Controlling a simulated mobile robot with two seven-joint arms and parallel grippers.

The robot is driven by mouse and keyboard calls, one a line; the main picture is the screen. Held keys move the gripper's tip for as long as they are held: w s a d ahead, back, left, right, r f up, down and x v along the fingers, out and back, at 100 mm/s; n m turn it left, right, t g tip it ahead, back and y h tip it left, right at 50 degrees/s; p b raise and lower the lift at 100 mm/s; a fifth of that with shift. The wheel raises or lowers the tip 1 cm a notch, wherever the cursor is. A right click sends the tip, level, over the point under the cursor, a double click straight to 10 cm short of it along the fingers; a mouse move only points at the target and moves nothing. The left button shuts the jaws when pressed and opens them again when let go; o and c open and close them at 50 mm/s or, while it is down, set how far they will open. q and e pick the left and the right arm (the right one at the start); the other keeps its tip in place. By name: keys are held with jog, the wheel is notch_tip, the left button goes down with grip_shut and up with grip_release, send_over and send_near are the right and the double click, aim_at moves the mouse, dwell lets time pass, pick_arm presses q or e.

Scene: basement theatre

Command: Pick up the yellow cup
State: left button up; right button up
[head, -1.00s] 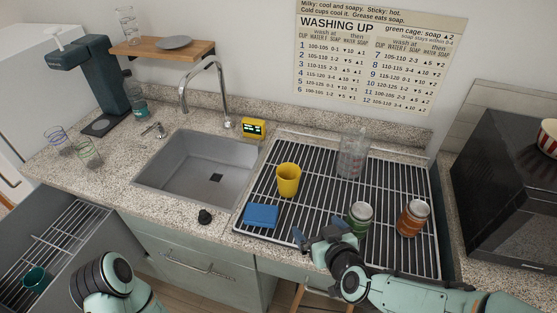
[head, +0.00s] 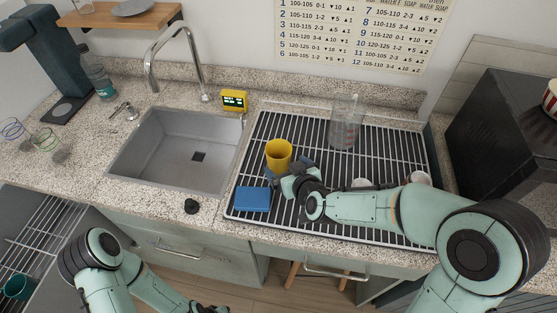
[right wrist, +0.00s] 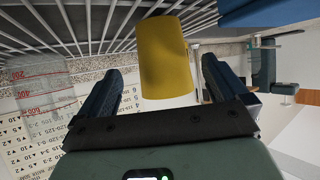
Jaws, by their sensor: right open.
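The yellow cup (head: 278,154) stands upright on the wire drying rack (head: 385,141), near its left side. My right gripper (head: 288,174) is at the cup's near side, low beside it. In the right wrist view the cup (right wrist: 165,58) shows between the two dark fingers of the open right gripper (right wrist: 160,80), with gaps on both sides. The gripper hides the cup's lower part in the head view. My left arm is at the bottom left, and only a dark bit of its left gripper (head: 208,308) shows at the lower edge.
A blue sponge-like block (head: 252,199) lies left of my right gripper. A clear measuring jug (head: 344,128) stands behind on the rack. My right forearm mostly covers two jars. The sink (head: 175,150) is left, and a black oven-like box (head: 500,150) stands right.

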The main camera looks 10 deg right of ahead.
aim_at(283, 166)
jog(key=x, duration=0.5)
jog(key=shift+a+f, duration=0.1)
jog(key=shift+f, duration=0.1)
jog(key=c, duration=1.1)
